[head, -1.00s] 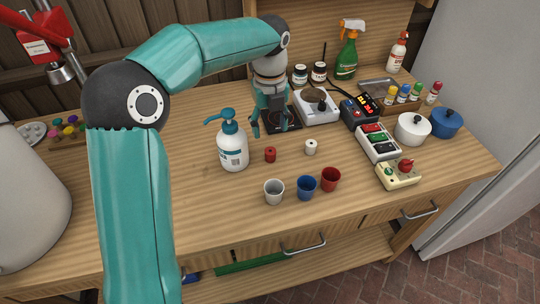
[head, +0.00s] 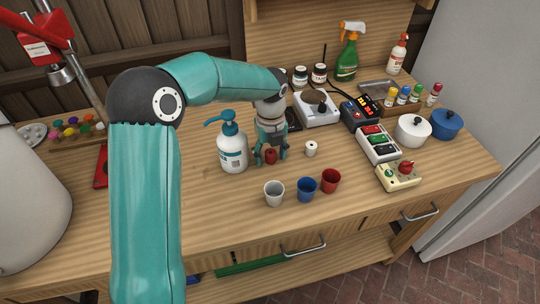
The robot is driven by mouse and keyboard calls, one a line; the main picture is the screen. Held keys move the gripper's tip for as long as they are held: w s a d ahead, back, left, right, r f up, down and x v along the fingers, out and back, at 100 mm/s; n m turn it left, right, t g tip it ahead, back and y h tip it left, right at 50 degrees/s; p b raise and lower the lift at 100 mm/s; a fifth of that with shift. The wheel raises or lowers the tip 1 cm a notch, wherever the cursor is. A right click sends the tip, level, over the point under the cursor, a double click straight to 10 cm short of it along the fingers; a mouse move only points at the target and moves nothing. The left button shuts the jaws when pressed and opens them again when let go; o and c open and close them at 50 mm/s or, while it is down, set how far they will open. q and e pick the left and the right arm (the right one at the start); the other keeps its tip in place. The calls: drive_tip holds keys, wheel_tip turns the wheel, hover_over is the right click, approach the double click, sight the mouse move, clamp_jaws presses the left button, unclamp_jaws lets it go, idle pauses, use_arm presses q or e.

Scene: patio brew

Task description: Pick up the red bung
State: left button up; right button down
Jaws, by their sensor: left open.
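The red bung (head: 271,157) stands on the wooden bench just right of the white pump bottle. My left gripper (head: 270,156) points down over it, with its open fingers on either side of the bung. I cannot tell whether the fingers touch it. My right gripper is not in view.
The pump bottle (head: 232,150) with a blue top stands close to the left of my left gripper. A white bung (head: 311,149) is to its right. White (head: 274,193), blue (head: 306,189) and red (head: 331,180) cups stand in front. A stirrer plate (head: 316,110) is behind.

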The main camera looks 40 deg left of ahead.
use_arm(q)
drive_tip(key=c, duration=1)
drive_tip(key=shift+r, duration=0.1)
